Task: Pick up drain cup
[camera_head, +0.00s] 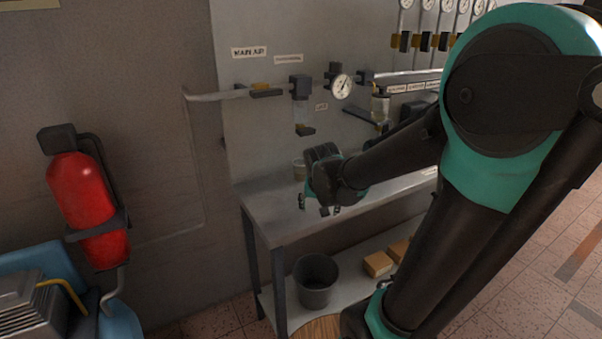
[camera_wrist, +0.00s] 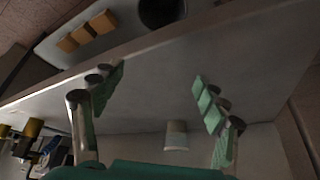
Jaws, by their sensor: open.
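The drain cup (camera_head: 300,170) is a small pale cup standing on the grey bench top, near the back panel and partly hidden behind my gripper (camera_head: 322,207). In the wrist view the cup (camera_wrist: 176,136) shows low in the picture, between the lines of my two fingers and closer to the right one. My gripper (camera_wrist: 160,88) is open and empty, its green-padded fingers spread wide above the bench. Neither finger appears to touch the cup.
The bench (camera_head: 270,207) stands against a panel with pipes, a gauge (camera_head: 341,86) and a hanging filter bowl (camera_head: 301,112) above the cup. Below are a dark bucket (camera_head: 315,281) and cardboard boxes (camera_head: 378,263). A red extinguisher (camera_head: 85,205) hangs at left.

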